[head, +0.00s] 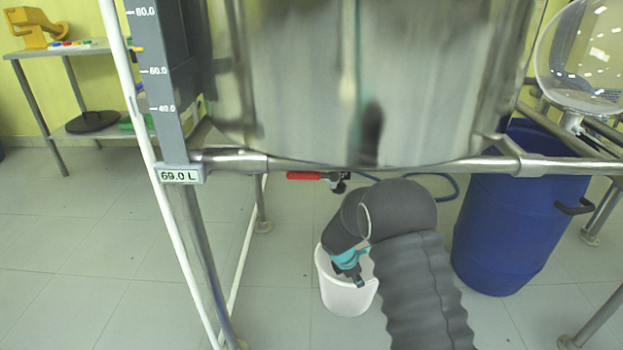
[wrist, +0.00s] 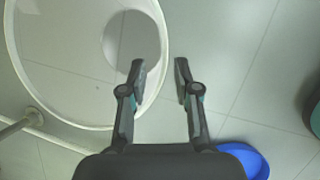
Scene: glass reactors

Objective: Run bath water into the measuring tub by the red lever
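The red lever (head: 304,176) lies roughly horizontal under the large steel bath (head: 300,70), beside a small dark valve. The white measuring tub (head: 345,298) stands on the floor below, to the lever's lower right. My gripper (head: 357,278) points down at the tub's opening, well below the lever. My arm hides part of the tub.
A display (head: 180,175) on the level scale reads 69.0 L. A steel frame rail (head: 400,165) runs under the bath, with a blue hose (head: 450,185) behind. A blue barrel (head: 520,215) stands right. A shelf (head: 75,50) is far left. Floor at left is open.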

